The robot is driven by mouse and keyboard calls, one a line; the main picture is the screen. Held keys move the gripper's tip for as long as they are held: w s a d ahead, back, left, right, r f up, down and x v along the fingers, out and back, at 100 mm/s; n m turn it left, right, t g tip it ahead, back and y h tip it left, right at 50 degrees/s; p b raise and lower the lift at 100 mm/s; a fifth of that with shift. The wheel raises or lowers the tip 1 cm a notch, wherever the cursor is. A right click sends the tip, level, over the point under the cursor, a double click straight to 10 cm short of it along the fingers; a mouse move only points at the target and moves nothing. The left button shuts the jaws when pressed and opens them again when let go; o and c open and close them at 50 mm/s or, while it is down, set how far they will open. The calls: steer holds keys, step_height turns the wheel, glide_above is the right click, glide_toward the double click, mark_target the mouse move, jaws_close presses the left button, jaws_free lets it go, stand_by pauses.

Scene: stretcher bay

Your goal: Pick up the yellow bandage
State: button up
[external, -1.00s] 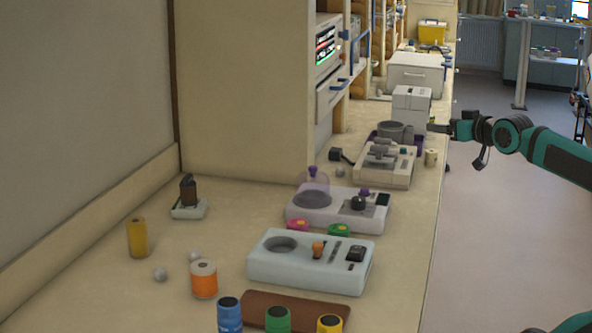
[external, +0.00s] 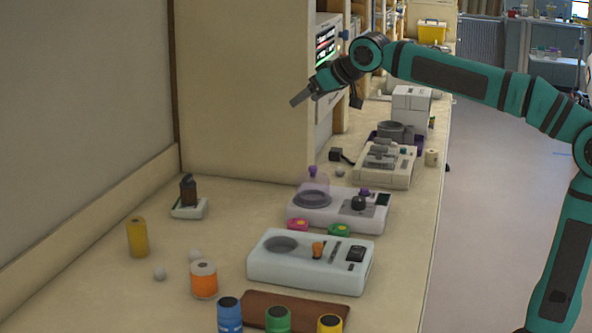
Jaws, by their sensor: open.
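A plain yellow upright roll (external: 137,238) stands at the left of the counter and looks like the yellow bandage. A second yellow cylinder (external: 330,324) with a dark top is at the bottom edge, partly cut off by the frame. I cannot tell for certain which is the bandage. My gripper (external: 302,98) is raised high above the counter, well up and to the right of the plain yellow roll. It is open and holds nothing, with its fingers pointing down-left.
A white-and-orange jar (external: 204,280) and small white balls sit near the plain yellow roll. Blue (external: 229,315) and green (external: 278,320) cylinders stand at the front. A pale device (external: 265,268) fills the middle. A tall beige cabinet (external: 245,95) rises behind.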

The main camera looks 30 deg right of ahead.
steer(key=w+a+f+n+g, duration=0.1)
steer(key=w+a+g, duration=0.1)
steer(key=a, duration=0.9)
steer(key=n+g+h, duration=0.2)
steer(key=n+g, duration=0.1)
steer(key=g, duration=0.1)
glide_toward(140, 222)
steer(key=x, duration=0.9)
steer(key=shift+w+x, duration=0.15)
steer(key=shift+x, duration=1.25)
steer(key=shift+w+x, duration=0.1)
steer(key=shift+x, duration=1.3)
steer(key=shift+a+r, duration=0.1)
steer(key=shift+a, duration=0.05)
steer(key=c, duration=1.1)
steer(key=shift+r, duration=0.15)
